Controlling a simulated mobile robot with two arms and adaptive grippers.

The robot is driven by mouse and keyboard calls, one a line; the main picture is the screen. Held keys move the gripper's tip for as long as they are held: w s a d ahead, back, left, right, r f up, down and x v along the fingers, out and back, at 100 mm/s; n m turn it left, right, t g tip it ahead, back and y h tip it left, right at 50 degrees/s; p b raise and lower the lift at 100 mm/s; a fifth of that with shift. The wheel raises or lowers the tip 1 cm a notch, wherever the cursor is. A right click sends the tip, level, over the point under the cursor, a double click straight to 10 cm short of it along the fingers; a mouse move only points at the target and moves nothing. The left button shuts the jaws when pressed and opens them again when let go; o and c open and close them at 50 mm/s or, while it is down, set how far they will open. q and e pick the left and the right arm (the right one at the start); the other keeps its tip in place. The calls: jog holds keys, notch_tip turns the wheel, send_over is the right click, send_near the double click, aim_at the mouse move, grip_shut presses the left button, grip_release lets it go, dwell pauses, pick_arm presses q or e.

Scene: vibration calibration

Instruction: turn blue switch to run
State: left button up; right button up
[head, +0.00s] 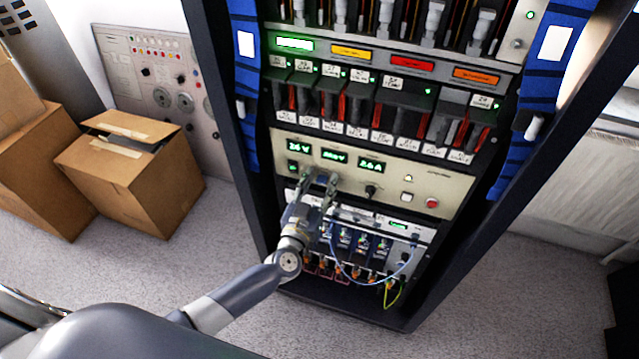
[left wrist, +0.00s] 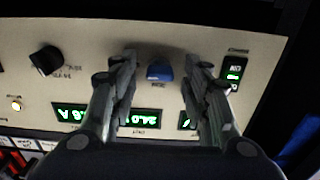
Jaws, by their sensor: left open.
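The blue switch (left wrist: 160,72) is a small rounded knob on the cream panel (left wrist: 215,45) in the left wrist view, with a dark shadow behind it. My left gripper (left wrist: 160,64) is open, with one finger on each side of the blue switch and a visible gap to both. In the head view my left gripper (head: 320,181) is at the lower left of the cream panel (head: 455,190), below the green displays, and the blue switch cannot be made out there. The switch's label is too blurred to read. My right gripper is in neither view.
A black knob (left wrist: 46,59) and lit green displays (left wrist: 72,114) are near the switch. The rack holds a red button (head: 432,202), and a blue cable (head: 372,282) loops below the panel. Cardboard boxes (head: 135,185) stand on the floor at left.

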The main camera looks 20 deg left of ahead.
pick_arm(q)
grip_shut()
